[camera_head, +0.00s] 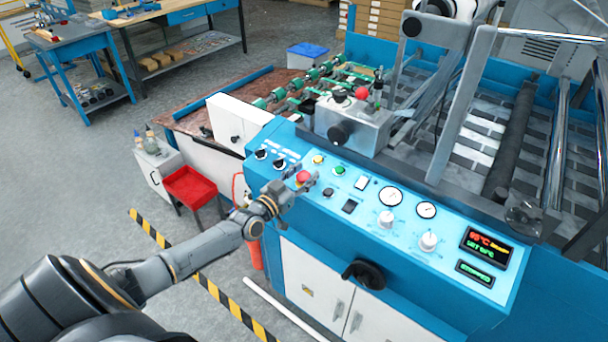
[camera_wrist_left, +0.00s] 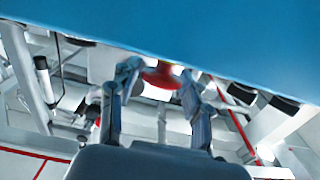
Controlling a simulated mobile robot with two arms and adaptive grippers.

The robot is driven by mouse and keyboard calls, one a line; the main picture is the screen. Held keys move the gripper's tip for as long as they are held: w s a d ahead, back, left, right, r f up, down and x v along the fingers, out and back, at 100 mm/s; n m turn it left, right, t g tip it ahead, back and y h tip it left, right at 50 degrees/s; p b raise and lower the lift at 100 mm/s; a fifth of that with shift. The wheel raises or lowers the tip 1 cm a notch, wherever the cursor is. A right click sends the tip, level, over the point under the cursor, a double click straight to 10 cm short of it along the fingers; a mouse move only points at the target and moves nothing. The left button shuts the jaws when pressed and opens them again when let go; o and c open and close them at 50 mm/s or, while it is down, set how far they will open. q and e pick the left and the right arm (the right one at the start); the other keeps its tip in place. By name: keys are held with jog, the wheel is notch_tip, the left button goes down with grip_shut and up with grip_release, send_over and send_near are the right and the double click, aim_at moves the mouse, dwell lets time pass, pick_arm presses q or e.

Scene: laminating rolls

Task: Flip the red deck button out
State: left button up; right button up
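The red deck button (camera_head: 303,177) is a round red knob on the sloped blue control deck (camera_head: 330,205) of the machine, near its left end. My left gripper (camera_head: 292,188) is at the button, its fingers reaching up to it from the front. In the left wrist view the red button (camera_wrist_left: 162,76) sits between the two fingertips of my left gripper (camera_wrist_left: 160,80), partly behind the blue deck edge. The fingertips are close to both sides of the button; I cannot tell whether they touch it. My right gripper is not in view.
Black knobs (camera_head: 280,163), a green button (camera_head: 339,170), a dark button (camera_head: 328,193) and gauges (camera_head: 390,196) surround the red button. A black crank handle (camera_head: 363,275) sticks out from the front below. A red bin (camera_head: 190,187) stands left of the machine.

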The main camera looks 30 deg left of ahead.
pick_arm(q)
jog(key=shift+s, duration=0.15)
jog(key=shift+s, duration=0.15)
jog(key=s+a, duration=0.1)
jog(key=s, duration=1)
jog(key=shift+s, duration=0.35)
